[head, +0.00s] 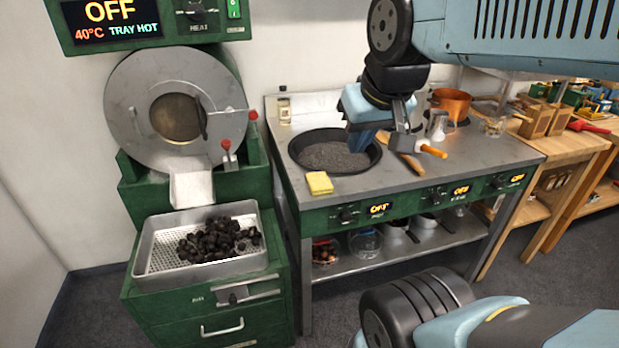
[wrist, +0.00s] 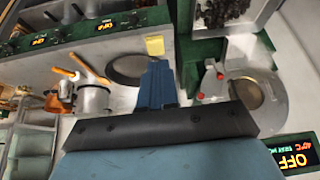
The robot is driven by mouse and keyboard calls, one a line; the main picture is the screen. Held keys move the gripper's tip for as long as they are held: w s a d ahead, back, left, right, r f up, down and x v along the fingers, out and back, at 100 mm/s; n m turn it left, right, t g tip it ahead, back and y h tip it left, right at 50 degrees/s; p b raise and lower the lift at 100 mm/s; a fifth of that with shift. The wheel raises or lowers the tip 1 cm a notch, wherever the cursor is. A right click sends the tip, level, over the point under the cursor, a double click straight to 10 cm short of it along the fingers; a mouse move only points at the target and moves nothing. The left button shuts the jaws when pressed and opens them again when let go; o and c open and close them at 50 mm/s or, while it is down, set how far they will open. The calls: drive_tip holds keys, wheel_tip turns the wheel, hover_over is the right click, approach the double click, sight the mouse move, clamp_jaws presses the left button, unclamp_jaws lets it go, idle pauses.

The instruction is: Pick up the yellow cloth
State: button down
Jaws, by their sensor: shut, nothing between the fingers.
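The yellow cloth (head: 319,183) lies folded on the front left part of the steel counter (head: 440,167), just in front of the dark round pan. It also shows in the wrist view (wrist: 155,46), just beyond the fingertips. My gripper (head: 360,142) hangs above the right side of the pan, behind and to the right of the cloth. Its blue fingers (wrist: 158,68) are together and hold nothing. The cloth appears apart from the fingers.
The round pan (head: 375,157) of dark grains is sunk in the counter. A wooden-handled tool (head: 432,151), a metal jug (head: 437,125) and a copper pot (head: 452,103) stand to the right. The roaster (head: 230,100) and a tray (head: 160,245) of dark chestnuts are at left.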

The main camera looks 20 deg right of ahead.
sight(319, 180)
drive_tip(key=c, duration=1.8)
unclamp_jaws()
